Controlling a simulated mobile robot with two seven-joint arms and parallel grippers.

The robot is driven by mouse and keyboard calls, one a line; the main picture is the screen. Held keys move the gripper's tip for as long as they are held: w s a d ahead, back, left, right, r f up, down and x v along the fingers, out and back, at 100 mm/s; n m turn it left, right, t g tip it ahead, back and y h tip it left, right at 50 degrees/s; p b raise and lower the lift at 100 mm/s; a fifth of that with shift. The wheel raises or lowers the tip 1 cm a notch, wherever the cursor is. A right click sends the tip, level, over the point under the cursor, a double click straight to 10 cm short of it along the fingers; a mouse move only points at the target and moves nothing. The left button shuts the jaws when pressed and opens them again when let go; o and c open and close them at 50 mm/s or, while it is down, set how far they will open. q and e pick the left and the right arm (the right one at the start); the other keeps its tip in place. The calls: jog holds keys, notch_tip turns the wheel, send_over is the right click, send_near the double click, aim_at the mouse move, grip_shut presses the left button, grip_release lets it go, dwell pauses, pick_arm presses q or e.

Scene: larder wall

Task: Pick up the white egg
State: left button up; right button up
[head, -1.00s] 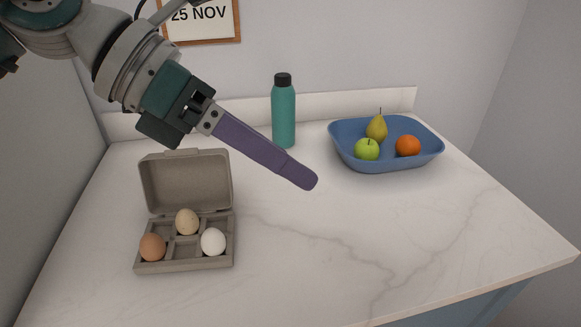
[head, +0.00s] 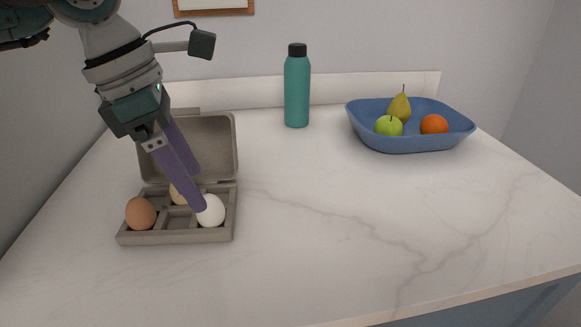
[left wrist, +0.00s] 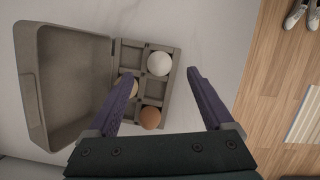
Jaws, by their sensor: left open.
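The white egg (head: 211,211) sits in the front right cup of an open grey egg carton (head: 178,238). My left gripper (head: 195,188) is over the carton, pointing down, open and empty. In the head view one purple fingertip overlaps the egg's left edge; I cannot tell whether it touches. In the left wrist view the white egg (left wrist: 159,63) appears between and slightly beyond the spread fingertips (left wrist: 160,75). A brown egg (head: 141,213) sits in the front left cup. A beige egg (head: 178,195) behind is partly hidden by a finger. My right gripper is not in view.
The carton's raised lid (head: 215,150) stands behind the cups, close to the fingers. A teal bottle (head: 297,90) and a blue bowl (head: 410,143) with a pear, green apple and orange stand farther back. The counter right of the carton is clear.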

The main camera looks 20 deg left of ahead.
aim_at(210, 211)
pick_arm(q)
jog(key=b+x, duration=0.4)
jog(key=x, duration=0.1)
jog(key=shift+f, duration=0.2)
jog(key=shift+r, duration=0.15)
grip_shut()
